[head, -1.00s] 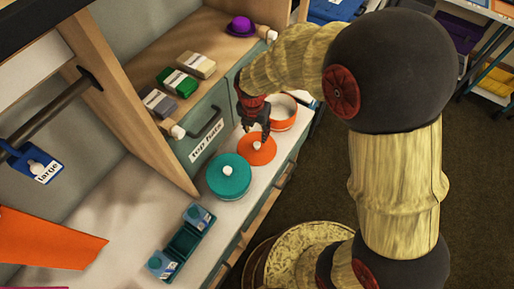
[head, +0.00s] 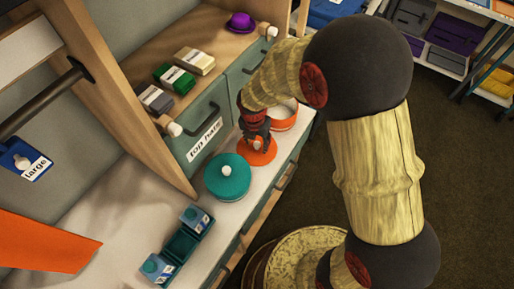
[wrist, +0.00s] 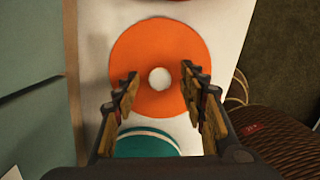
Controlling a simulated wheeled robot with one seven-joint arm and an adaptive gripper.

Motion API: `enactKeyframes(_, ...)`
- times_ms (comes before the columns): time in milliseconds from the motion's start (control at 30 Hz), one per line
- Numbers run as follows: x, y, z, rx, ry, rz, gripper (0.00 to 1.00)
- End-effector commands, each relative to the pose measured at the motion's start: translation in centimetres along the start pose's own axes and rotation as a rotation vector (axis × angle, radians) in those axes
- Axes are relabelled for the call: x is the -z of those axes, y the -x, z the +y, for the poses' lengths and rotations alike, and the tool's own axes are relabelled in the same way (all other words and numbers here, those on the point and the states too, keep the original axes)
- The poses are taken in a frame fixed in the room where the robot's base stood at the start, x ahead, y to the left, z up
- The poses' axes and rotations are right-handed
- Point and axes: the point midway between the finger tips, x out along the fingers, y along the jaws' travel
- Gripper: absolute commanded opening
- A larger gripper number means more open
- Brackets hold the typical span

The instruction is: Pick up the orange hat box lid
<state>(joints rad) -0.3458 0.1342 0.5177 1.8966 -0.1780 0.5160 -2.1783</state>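The orange hat box lid (head: 259,157) is a flat round disc with a white knob, lying on the white counter. My gripper (head: 256,143) is over it in the head view and hides part of the lid and its knob. In the wrist view the whole orange lid (wrist: 160,45) shows, with its white knob (wrist: 159,79) centred between the two fingers. My gripper (wrist: 160,90) is open, with a finger on each side of the knob and a gap to both. I cannot tell the exact height of the fingertips above the lid.
A teal round box (head: 227,178) stands just in front of the lid. An open orange and white box (head: 284,115) stands behind it. The drawer front labelled "top hats" (head: 205,139) is to the left. Small teal boxes (head: 178,245) stand nearer on the counter.

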Motion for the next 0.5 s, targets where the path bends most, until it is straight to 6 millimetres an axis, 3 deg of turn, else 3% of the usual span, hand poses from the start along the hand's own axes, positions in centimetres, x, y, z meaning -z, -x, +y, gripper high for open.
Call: enactKeyframes(500,0.03,0.01,-0.01,0.0,0.0,0.0,0.13)
